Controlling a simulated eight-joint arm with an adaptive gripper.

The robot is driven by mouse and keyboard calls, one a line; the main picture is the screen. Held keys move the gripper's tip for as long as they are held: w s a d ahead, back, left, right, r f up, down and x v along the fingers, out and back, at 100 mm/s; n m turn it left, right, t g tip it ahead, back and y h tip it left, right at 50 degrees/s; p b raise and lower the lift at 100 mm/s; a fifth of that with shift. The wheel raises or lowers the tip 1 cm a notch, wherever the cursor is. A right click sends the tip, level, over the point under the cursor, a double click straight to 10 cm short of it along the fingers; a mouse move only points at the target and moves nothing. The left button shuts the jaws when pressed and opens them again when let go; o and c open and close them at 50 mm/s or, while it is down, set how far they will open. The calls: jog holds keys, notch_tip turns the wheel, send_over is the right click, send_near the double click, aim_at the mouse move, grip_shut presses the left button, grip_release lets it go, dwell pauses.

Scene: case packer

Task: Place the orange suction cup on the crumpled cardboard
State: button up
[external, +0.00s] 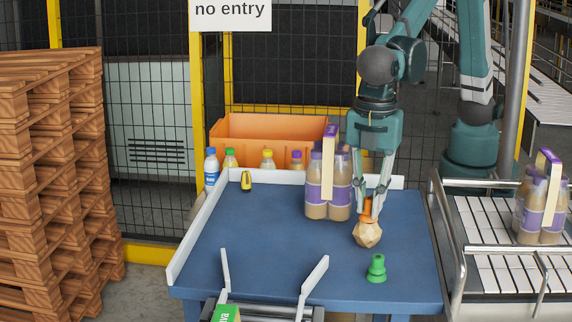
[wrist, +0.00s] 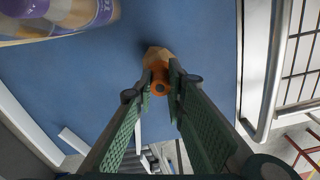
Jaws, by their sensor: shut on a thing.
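My gripper (external: 368,206) points down over the right part of the blue table and is shut on the orange suction cup (external: 366,212). The cup also shows between the fingers in the wrist view (wrist: 159,82). The crumpled cardboard (external: 367,234) is a tan faceted ball on the table, directly below the cup. In the wrist view the cardboard (wrist: 155,54) shows partly behind the cup and fingers. The cup's lower end appears to touch or nearly touch the top of the cardboard; I cannot tell which.
A green suction cup (external: 377,268) stands on the table in front of the cardboard. A bottle pack with a purple-topped handle (external: 328,180) stands close to the left of my gripper. A yellow and black tool (external: 246,180) lies at the back left. The table's left middle (external: 240,235) is clear.

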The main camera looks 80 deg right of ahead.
aim_at(377, 200)
jog(key=shift+f, duration=0.25)
jog(key=o, duration=0.8)
jog(key=shift+r, duration=0.1)
jog(key=shift+r+p, duration=0.6)
jog(key=shift+r, duration=1.15)
jog(key=shift+s+r, duration=0.2)
jog(key=shift+r, duration=0.2)
